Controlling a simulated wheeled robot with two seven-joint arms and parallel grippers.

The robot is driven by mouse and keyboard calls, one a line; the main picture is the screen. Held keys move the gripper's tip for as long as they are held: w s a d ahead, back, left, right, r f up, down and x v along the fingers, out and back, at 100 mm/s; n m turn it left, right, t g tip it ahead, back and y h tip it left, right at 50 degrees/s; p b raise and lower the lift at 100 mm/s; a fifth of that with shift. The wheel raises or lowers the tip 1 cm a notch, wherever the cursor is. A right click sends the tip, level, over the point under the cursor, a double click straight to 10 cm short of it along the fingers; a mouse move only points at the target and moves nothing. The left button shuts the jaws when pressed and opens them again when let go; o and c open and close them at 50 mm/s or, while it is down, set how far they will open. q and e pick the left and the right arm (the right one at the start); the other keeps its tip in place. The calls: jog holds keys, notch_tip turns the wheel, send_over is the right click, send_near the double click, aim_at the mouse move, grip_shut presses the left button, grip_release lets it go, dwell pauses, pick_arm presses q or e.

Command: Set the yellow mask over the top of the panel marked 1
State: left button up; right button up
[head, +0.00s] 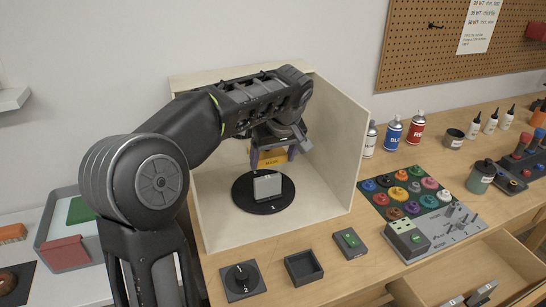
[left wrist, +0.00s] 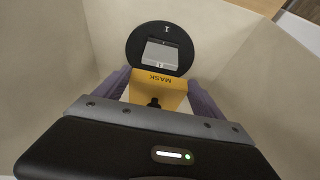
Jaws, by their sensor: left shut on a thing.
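The yellow mask (head: 272,157), with dark lettering, is held between the fingers of my left gripper (head: 271,152) inside the open booth. It also shows in the left wrist view (left wrist: 158,90) between the purple fingers. A light grey panel (head: 268,187) stands on a black round turntable (head: 245,196) in the booth. The left wrist view shows a mark 1 on the turntable (left wrist: 134,44) beyond the panel (left wrist: 160,54). In the head view the mask is above and behind the panel, and appears apart from it. My right gripper is not in view.
Pale booth walls (head: 338,150) stand close behind and right of my left arm. On the bench in front are a dial box (head: 242,280), a black tray (head: 304,267) and a green-button box (head: 350,242). Spray cans (head: 391,133) and a paint-pot board (head: 411,190) are at right; a drawer is open.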

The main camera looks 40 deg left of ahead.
pick_arm(q)
jog(key=shift+f+b, duration=1.6)
jog(key=shift+f, duration=0.5)
jog(key=shift+f+b, duration=0.25)
jog(key=shift+b, duration=0.1)
jog(key=shift+f, duration=0.1)
jog(key=shift+f+b, duration=1)
jog(key=shift+f, duration=0.1)
jog(key=shift+f, duration=0.1)
jog(key=shift+f+b, duration=0.55)
jog(key=shift+b, duration=0.1)
